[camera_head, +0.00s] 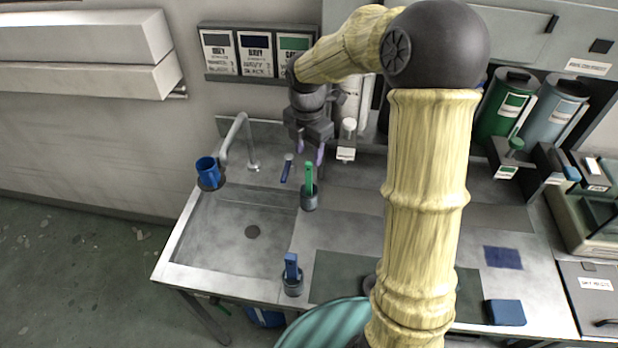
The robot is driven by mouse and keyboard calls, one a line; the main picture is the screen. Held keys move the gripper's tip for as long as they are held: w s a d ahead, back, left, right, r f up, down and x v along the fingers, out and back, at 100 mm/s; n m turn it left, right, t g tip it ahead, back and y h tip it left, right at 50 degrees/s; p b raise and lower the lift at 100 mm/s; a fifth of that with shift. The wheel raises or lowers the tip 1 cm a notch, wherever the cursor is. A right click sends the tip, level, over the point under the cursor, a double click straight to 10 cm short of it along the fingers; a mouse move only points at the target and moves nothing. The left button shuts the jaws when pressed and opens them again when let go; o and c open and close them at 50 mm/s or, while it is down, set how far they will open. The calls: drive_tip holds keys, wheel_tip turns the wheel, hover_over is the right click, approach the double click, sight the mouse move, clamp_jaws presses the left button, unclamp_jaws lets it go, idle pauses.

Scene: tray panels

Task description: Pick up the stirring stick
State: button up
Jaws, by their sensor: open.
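A green upright stick (308,178) stands in a small dark cup (309,198) just right of the sink. A blue stick-like piece (286,171) with a pale top is close to its left. Another blue piece (291,267) stands in a dark holder (292,285) at the front of the counter. I cannot tell for certain which of these is the stirring stick. My gripper (309,153) is open and points down, just above and behind the green stick. Its fingers look empty; whether they touch anything is unclear.
A metal sink (235,250) with a tap (238,135) and a blue mug (207,172) lies to the left. A white-topped dispenser (347,140) stands close right of my gripper. Green and pale-blue canisters (507,102) stand at the back right. My arm hides part of the counter.

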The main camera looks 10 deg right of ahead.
sight(309, 162)
drive_tip(key=w+d+r+n+p, duration=0.1)
drive_tip(key=w+r+n+p, duration=0.1)
drive_tip(key=w+r+n, duration=0.2)
drive_tip(key=n, duration=0.3)
drive_tip(key=shift+w+d+r+p, duration=0.25)
drive_tip(key=shift+w+r+p, duration=0.05)
drive_tip(key=shift+w+r, duration=0.1)
drive_tip(key=shift+s+f, duration=0.1)
drive_tip(key=shift+f, duration=0.05)
wheel_tip(309, 162, down, 12)
drive_tip(key=p, duration=0.2)
drive_tip(key=shift+r+p, duration=0.25)
drive_tip(key=shift+p, duration=0.05)
drive_tip(key=shift+f, duration=0.25)
drive_tip(key=f, duration=0.1)
drive_tip(key=f+p, duration=0.1)
drive_tip(key=f, duration=0.1)
drive_tip(key=f+p, duration=0.1)
drive_tip(key=shift+w+f, duration=0.3)
drive_tip(key=shift+f, duration=0.1)
drive_tip(key=shift+d+f, duration=0.1)
drive_tip(key=shift+f, duration=0.1)
drive_tip(key=shift+s+a, duration=0.15)
drive_tip(key=shift+a, duration=0.2)
